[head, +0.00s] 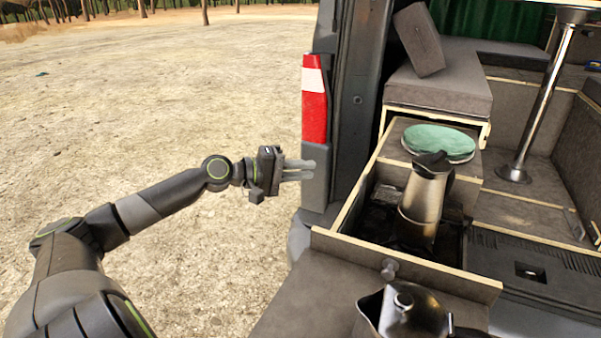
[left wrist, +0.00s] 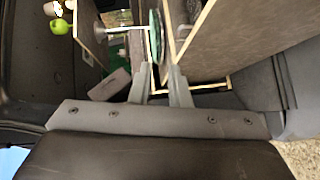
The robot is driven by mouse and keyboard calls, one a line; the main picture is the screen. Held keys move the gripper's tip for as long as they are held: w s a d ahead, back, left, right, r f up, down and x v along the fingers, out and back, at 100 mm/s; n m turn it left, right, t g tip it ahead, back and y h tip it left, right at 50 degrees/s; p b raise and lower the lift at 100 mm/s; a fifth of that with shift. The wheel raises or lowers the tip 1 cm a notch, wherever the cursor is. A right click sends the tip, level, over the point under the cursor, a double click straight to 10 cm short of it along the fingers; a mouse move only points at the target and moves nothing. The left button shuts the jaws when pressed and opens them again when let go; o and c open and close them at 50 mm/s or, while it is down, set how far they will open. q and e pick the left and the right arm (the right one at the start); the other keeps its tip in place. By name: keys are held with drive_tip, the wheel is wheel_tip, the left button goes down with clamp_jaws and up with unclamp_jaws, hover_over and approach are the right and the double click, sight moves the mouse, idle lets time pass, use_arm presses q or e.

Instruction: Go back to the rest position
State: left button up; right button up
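My left gripper (head: 308,170) is stretched out over the ground, to the left of the van's red and white tail light (head: 314,100). Its two fingers are apart with nothing between them. The left wrist view also shows the fingers (left wrist: 160,88) apart and empty, facing the van's interior. My right gripper is in neither view.
A moka pot (head: 424,205) stands in the stove compartment, near a green plate (head: 432,138). A dark metal kettle (head: 400,312) stands at the front, partly cut off. A green apple (left wrist: 60,26) shows in the left wrist view. Open sandy ground (head: 150,95) lies left.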

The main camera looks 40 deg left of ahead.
use_arm(q)
drive_tip(key=shift+s+a, duration=0.1)
drive_tip(key=shift+s, duration=0.05)
idle(0.5)
